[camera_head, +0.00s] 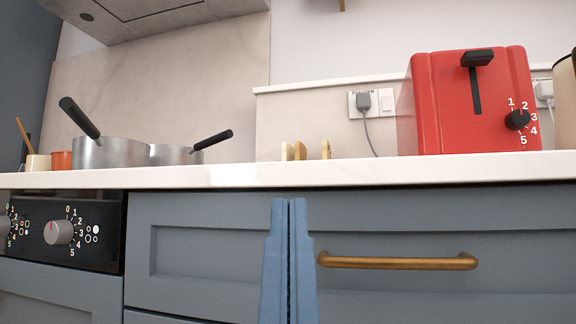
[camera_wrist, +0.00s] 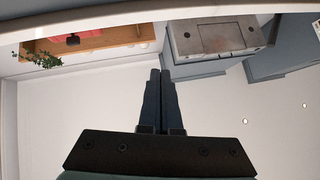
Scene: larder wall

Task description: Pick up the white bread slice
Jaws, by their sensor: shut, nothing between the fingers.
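Small tan, upright, bread-like pieces stand on the white counter (camera_head: 220,176) in the head view. One close group (camera_head: 293,151) is left of a single piece (camera_head: 325,149). They are seen low and edge-on, so I cannot tell which is the white bread slice. My gripper (camera_head: 289,201) is shut and empty, with its blue fingers together and pointing up. In the picture its tips are just below the counter edge, under the left group. The fingers also show in the wrist view (camera_wrist: 160,72), where no bread is seen.
A red toaster (camera_head: 470,100) stands at right on the counter. Metal pans (camera_head: 110,153) with black handles are at left. A drawer with a brass handle (camera_head: 398,262) is below the counter. The wrist view shows a wooden shelf (camera_wrist: 90,42) and a range hood (camera_wrist: 215,38).

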